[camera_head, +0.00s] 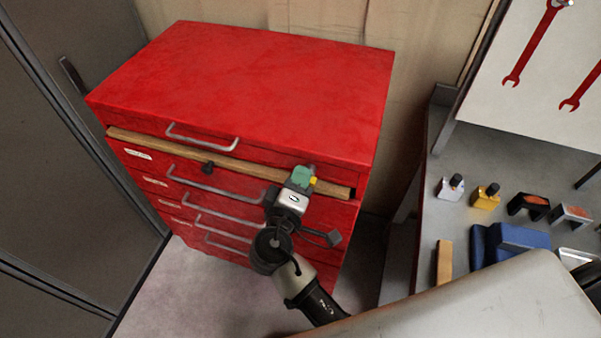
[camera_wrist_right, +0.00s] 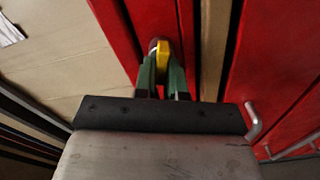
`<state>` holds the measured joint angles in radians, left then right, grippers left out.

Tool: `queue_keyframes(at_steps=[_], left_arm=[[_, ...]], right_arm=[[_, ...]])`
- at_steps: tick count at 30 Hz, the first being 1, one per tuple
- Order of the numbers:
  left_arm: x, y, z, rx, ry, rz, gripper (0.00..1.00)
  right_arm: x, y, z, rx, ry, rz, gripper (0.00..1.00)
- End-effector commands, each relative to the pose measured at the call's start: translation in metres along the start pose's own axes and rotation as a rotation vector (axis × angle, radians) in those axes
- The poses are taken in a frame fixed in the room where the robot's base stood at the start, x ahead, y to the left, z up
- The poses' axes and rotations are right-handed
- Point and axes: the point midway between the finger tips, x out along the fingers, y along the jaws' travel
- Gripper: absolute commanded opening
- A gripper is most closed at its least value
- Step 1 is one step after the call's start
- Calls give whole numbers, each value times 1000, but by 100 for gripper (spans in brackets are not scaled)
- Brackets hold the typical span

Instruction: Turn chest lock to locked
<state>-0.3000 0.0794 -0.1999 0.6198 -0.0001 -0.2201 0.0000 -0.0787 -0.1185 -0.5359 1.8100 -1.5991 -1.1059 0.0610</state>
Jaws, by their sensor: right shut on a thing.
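The red tool chest (camera_head: 250,85) stands against the back wall, its drawer fronts facing me. My right gripper (camera_head: 305,177) is at the right end of the chest front, near the top drawer. Its green fingers are shut on a small yellow lock knob (camera_head: 313,181). In the right wrist view, the yellow knob (camera_wrist_right: 162,56) sits between the green fingertips (camera_wrist_right: 161,65), against the red chest face. The fingers partly cover the lock, so I cannot read its turned position. My left gripper is not in view.
A grey workbench (camera_head: 450,225) with small items stands at the right. Grey cabinets (camera_head: 60,180) stand at the left.

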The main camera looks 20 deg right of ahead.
Motion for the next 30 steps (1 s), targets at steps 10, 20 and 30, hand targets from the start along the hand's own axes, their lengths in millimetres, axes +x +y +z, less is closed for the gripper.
queue_keyframes(at_steps=[10,20,30], left_arm=[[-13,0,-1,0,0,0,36],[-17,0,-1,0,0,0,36],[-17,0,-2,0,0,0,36]], right_arm=[[0,-2,-1,-234,3,1,0],[0,-4,0,-325,4,2,0],[0,-4,0,-336,4,2,0]])
